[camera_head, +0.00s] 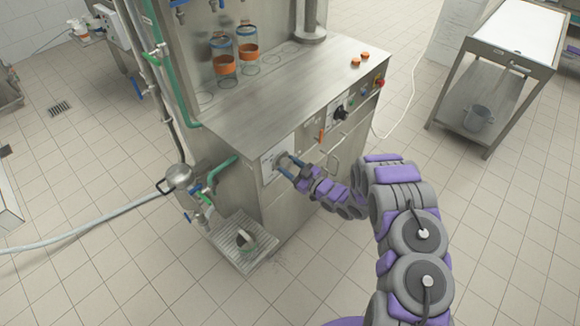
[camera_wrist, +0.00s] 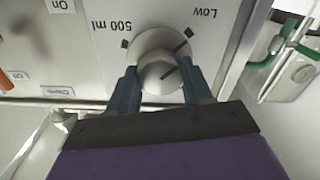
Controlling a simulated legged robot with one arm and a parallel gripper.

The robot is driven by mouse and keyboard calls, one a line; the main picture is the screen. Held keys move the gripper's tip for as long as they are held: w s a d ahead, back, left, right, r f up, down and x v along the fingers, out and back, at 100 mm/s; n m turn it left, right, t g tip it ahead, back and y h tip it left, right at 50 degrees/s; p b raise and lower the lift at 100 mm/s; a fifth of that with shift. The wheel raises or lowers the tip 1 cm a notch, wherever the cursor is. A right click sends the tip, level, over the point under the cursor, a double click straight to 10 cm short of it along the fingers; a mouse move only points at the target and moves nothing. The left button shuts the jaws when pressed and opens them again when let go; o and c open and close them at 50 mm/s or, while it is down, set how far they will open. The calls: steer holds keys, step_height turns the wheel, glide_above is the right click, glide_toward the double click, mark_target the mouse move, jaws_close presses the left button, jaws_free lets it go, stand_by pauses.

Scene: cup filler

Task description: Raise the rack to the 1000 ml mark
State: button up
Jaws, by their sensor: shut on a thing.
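My gripper (camera_head: 287,167) is at the left end of the steel machine's front panel. In the wrist view my gripper (camera_wrist: 160,76) has its two blue fingers on either side of a round grey knob (camera_wrist: 158,48), shut on its raised grip. The picture is turned over, with the labels "500 ml" (camera_wrist: 103,27) and "Low" (camera_wrist: 203,13) upside down around the knob. A 1000 ml label is not visible here. I cannot make out the rack for certain in either view.
The machine's steel top (camera_head: 285,88) carries glass jars with orange bands (camera_head: 224,65). More controls line the front, with a red button (camera_head: 379,83) at the right. A drip tray (camera_head: 243,241) juts out at lower left. A steel cart (camera_head: 497,65) stands right; open tiled floor lies between.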

steer(key=m+p, duration=0.3)
steer(key=shift+r+m, duration=0.1)
steer(key=shift+m, duration=0.2)
steer(key=m+p, duration=0.1)
steer(key=m, duration=0.2)
steer(key=shift+d+m+p, duration=0.1)
steer(key=shift+m+p, duration=0.2)
steer(key=m+p, duration=0.1)
steer(key=m, duration=0.3)
steer(key=shift+w+d+m, duration=0.1)
steer(key=shift+m, duration=0.2)
steer(key=shift+d+f+m, duration=0.1)
steer(key=shift+f+m, duration=0.05)
steer(key=shift+m, duration=0.85)
steer(key=shift+f+m, duration=0.1)
steer(key=shift+m, duration=1.2)
steer(key=o, duration=0.8)
steer(key=shift+w+d, duration=0.1)
steer(key=shift+w, duration=0.05)
steer(key=shift+o, duration=1.2)
